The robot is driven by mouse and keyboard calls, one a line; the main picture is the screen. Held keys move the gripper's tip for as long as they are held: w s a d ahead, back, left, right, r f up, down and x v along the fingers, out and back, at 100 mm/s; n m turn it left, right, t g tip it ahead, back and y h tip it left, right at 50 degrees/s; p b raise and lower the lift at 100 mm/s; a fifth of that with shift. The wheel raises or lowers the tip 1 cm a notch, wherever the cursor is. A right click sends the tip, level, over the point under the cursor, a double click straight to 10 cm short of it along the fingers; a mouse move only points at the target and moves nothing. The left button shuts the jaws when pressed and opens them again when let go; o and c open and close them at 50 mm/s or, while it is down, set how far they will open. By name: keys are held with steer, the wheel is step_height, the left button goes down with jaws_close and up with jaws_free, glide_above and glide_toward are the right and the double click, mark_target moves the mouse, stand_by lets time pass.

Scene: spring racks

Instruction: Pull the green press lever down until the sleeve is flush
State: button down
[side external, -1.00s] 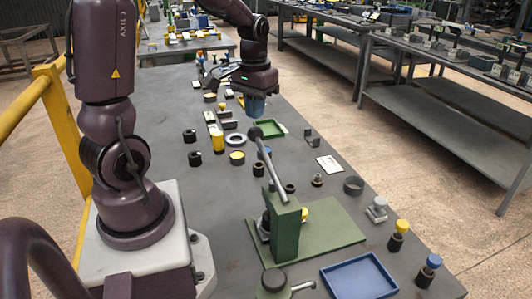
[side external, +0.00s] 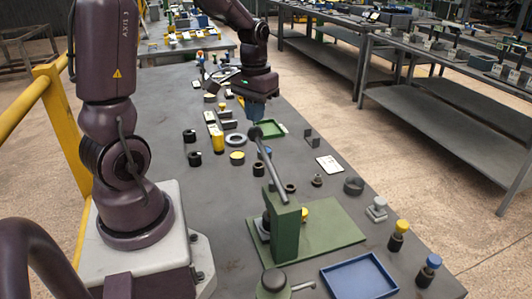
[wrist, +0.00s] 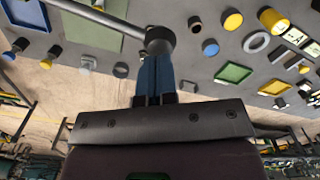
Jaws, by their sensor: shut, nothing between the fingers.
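The green press (side external: 285,230) stands upright on a green base plate (side external: 335,232). Its grey lever (side external: 268,160) slants up and away from the press head and ends in a dark round knob (side external: 254,131). My gripper (side external: 256,119) is shut and empty, with blue fingers pointing down just above the knob. In the wrist view, the blue fingertips (wrist: 155,62) are together and overlap the lower edge of the knob (wrist: 160,38); whether they touch it I cannot tell. A yellow-topped part (side external: 304,215) sits beside the press column. The sleeve's seating is hidden or too small to tell.
A blue tray (side external: 360,278) lies at the front. A green tray (side external: 269,129) lies behind the knob. A yellow cylinder (side external: 218,142), dark rings and several small parts lie left of the lever. Yellow-topped (side external: 398,236) and blue-topped (side external: 429,270) posts stand at the right edge.

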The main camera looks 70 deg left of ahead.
mark_target(255, 135)
step_height(255, 135, down, 9)
stand_by(2.8)
steer(key=shift+r, duration=6.5)
steer(key=s+d+r+m+t, duration=0.2)
steer(key=s+d+r+m, duration=0.1)
steer(key=d, duration=0.5)
steer(key=s+d+r+m+t, duration=0.3)
steer(key=s+d+r, duration=0.1)
steer(key=d, duration=0.5)
steer(key=shift+t, duration=0.3)
